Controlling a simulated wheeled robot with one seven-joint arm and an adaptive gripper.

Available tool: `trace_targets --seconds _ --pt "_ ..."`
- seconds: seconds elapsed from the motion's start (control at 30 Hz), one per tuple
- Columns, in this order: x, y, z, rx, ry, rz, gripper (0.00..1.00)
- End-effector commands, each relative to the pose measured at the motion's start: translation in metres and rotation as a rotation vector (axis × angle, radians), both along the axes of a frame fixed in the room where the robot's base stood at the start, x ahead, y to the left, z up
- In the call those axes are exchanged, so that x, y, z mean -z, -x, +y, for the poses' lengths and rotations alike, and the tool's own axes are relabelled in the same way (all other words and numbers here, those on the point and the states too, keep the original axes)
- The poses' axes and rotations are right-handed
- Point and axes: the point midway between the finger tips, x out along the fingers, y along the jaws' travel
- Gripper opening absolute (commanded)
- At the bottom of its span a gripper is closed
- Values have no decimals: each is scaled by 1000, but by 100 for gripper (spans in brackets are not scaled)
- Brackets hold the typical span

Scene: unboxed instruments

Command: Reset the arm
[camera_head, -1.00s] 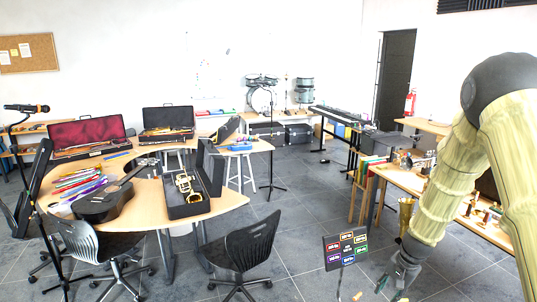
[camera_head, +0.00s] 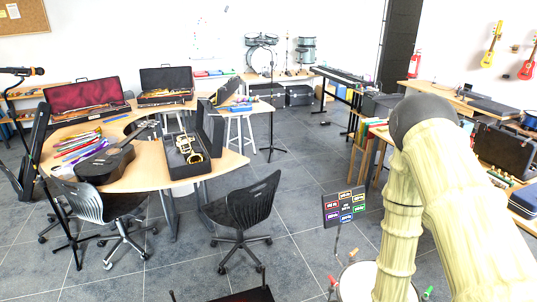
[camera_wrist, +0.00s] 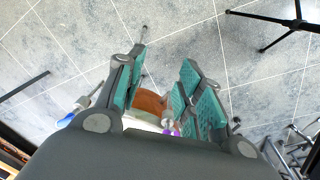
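My arm (camera_head: 405,215) hangs down on the right side of the head view, its lower part running off the bottom edge, so my gripper is out of sight there. In the wrist view my gripper (camera_wrist: 165,62) is open, its two teal-padded fingers spread apart with grey floor tiles showing between the tips. No object is held between the fingers. A brown surface and a small purple thing show further down between the finger bases, too partly hidden to name.
A round white drum-like top (camera_head: 355,284) stands beside my lower arm. A sign panel (camera_head: 344,206) and black chair (camera_head: 243,216) are to its left. A curved wooden table (camera_head: 140,178) bears instruments. Tiled floor (camera_head: 305,190) is open in the middle.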

Motion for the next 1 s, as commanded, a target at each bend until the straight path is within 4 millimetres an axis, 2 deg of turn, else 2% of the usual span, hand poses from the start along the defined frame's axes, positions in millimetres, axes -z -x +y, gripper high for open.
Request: trace_targets --seconds 0.03,0.2,0.53,0.6,0.8,1.0 --pt "8 27 10 -47 -4 15 37" --pt "20 88 37 -174 -31 23 37" --pt "20 172 80 -328 -113 27 37" --pt "35 165 77 -322 -108 20 37" --pt "58 165 77 -320 -107 21 37" --pt "91 165 77 -320 -106 21 37"
